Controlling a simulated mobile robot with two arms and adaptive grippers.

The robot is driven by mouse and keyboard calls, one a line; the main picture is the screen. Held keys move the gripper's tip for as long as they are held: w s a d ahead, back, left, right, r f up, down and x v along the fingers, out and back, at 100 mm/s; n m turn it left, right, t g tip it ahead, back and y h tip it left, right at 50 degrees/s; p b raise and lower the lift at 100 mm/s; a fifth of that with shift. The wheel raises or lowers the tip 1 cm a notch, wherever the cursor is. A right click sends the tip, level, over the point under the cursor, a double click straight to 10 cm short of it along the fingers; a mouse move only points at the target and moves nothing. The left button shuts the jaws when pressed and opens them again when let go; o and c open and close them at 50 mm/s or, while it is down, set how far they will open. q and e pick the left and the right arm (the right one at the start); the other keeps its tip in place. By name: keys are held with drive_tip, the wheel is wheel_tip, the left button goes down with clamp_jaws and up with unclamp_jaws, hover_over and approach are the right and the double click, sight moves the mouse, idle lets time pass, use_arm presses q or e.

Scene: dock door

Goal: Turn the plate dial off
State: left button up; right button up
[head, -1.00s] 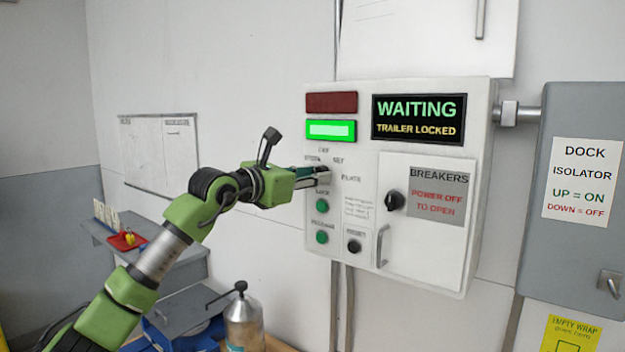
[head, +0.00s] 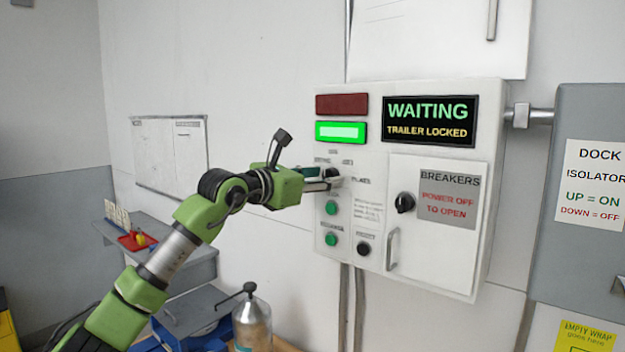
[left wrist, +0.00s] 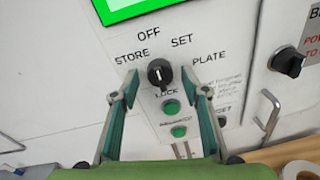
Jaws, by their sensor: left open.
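The plate dial (left wrist: 160,73) is a round black knob with a white mark on the control panel. The labels STORE, OFF, SET and PLATE arc above it in the left wrist view. Which label the mark points to is hard to tell. My left gripper (left wrist: 161,84) is open, with one finger on each side of the dial and visible gaps between. In the head view my left gripper (head: 328,179) is at the panel's left part and partly covers the dial (head: 333,173). My right gripper is not in view.
Green buttons (left wrist: 171,107) sit just below the dial. A lit green lamp (head: 341,132) and a screen reading WAITING, TRAILER LOCKED (head: 430,121) are above. The breaker door (head: 434,225) with a black knob (head: 404,202) and handle is to the right.

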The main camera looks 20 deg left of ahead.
use_arm(q)
drive_tip(key=v, duration=1.1)
drive_tip(key=shift+s, duration=0.4)
drive_tip(key=shift+a, duration=0.1)
